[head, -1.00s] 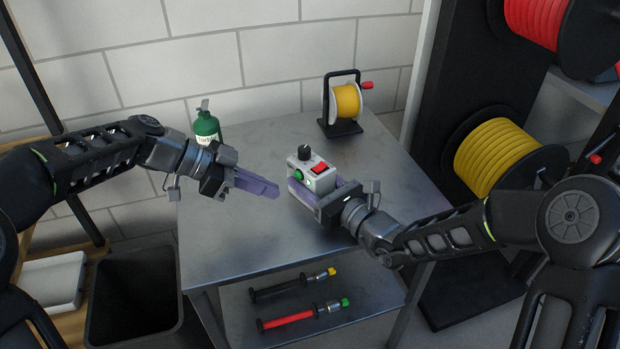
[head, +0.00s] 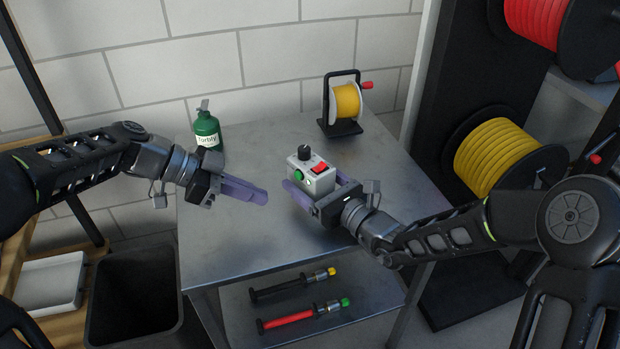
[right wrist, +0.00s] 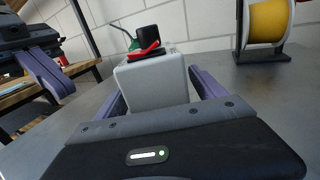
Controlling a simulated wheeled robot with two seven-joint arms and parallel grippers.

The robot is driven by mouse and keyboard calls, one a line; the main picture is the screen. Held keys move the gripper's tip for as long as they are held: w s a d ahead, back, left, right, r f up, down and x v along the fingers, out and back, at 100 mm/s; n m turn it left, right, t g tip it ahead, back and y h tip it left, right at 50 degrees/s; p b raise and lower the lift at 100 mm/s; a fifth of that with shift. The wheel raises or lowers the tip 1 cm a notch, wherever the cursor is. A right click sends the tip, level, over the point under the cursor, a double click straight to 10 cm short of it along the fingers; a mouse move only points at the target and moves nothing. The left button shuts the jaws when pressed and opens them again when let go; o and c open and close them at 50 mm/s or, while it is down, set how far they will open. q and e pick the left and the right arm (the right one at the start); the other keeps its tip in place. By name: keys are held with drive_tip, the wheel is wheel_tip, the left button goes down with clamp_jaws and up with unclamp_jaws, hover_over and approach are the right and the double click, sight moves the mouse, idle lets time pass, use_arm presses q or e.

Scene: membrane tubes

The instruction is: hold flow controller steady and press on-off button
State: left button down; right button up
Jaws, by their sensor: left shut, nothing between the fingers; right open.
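The flow controller (head: 312,179) is a small light-grey box standing on the metal table. It has a black knob (head: 305,153), a red rocker switch (head: 318,168) on top and green parts on its front. My right gripper (head: 319,184) is open, its purple fingers on either side of the box. In the right wrist view the box (right wrist: 152,82) stands between the fingers, with a gap visible at the right finger. My left gripper (head: 263,197) is shut and empty, above the table left of the controller and apart from it. Whether the switch is pressed cannot be told.
A green bottle (head: 207,130) stands at the table's back left. A yellow spool on a black stand (head: 341,127) stands at the back. Red and black syringe-like tools lie on the lower shelf. The front of the metal table (head: 250,250) is clear.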

drive_tip(key=v, duration=1.2)
drive_tip(key=shift+w, duration=0.1)
drive_tip(key=shift+d, duration=0.1)
